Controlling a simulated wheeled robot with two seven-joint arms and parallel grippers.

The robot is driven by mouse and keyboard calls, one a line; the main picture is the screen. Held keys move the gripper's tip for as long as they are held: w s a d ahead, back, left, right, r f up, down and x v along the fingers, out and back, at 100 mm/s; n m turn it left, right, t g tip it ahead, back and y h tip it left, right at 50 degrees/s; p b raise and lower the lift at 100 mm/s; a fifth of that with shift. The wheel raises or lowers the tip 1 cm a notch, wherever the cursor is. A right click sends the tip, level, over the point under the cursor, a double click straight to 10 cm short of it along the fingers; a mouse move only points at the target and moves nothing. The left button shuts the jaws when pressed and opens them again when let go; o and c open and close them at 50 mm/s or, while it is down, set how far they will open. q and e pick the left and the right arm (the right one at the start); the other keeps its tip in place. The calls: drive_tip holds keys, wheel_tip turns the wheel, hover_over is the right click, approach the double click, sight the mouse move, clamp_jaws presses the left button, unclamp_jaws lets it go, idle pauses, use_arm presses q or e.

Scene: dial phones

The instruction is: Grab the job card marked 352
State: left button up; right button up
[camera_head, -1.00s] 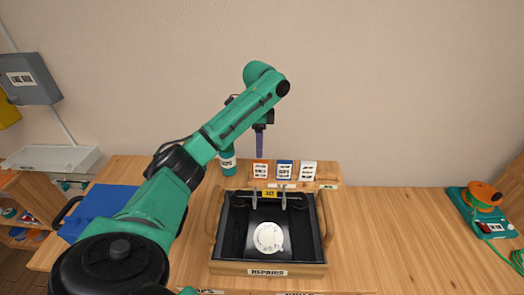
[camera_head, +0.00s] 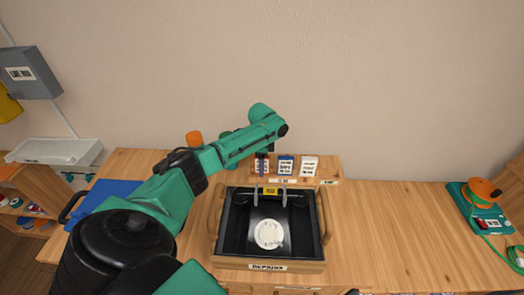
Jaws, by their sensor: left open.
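Three job cards stand in a row in a wooden holder (camera_head: 330,181) at the back of the bench: an orange-topped card (camera_head: 257,169), a blue-edged card (camera_head: 286,166) and a white card (camera_head: 309,166). Their print is too small to read, so I cannot tell which is marked 352. My left gripper (camera_head: 262,172) is open and points down at the orange-topped card, partly covering it. I cannot tell whether it touches the card. My right gripper is not in view.
A wooden repairs tray (camera_head: 268,266) in front of the cards holds a white dial (camera_head: 269,234) and a yellow tag (camera_head: 270,191). A blue mat (camera_head: 100,203) lies left. A green and orange phone (camera_head: 482,205) sits far right.

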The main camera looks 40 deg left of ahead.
use_arm(q)
drive_tip(key=shift+f, duration=0.1)
clamp_jaws()
